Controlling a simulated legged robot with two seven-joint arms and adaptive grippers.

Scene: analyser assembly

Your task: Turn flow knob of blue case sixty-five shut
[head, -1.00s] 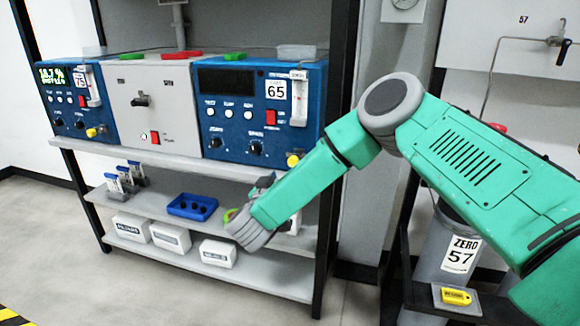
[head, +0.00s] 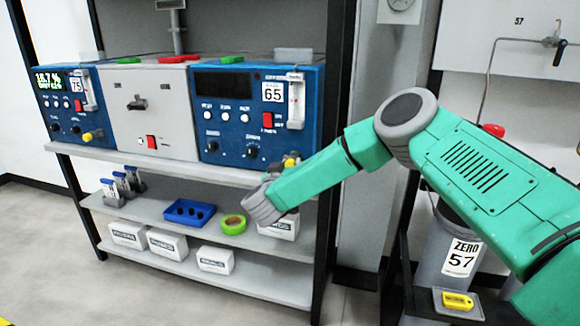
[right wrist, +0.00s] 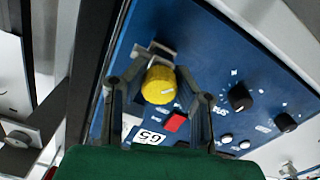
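The blue case marked 65 (head: 228,135) stands on the upper shelf, its display dark. Its yellow flow knob (head: 290,160) is at the lower right of the front, partly hidden behind my right arm. In the right wrist view the yellow knob (right wrist: 159,86) lies between the two fingers of my right gripper (right wrist: 162,72), which look open. A metal bracket (right wrist: 153,53) sits beside the knob. Whether a finger touches the knob cannot be told. In the head view my right gripper (head: 272,192) is in front of the case, its fingertips mostly hidden. My left gripper is not in view.
Another blue case marked 75 (head: 70,110), with its own yellow knob (head: 92,136), stands left of a grey panel (head: 150,105). The shelf below holds a blue tray (head: 189,211) and green tape (head: 232,224). A black rack post (head: 331,180) is close to my right arm.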

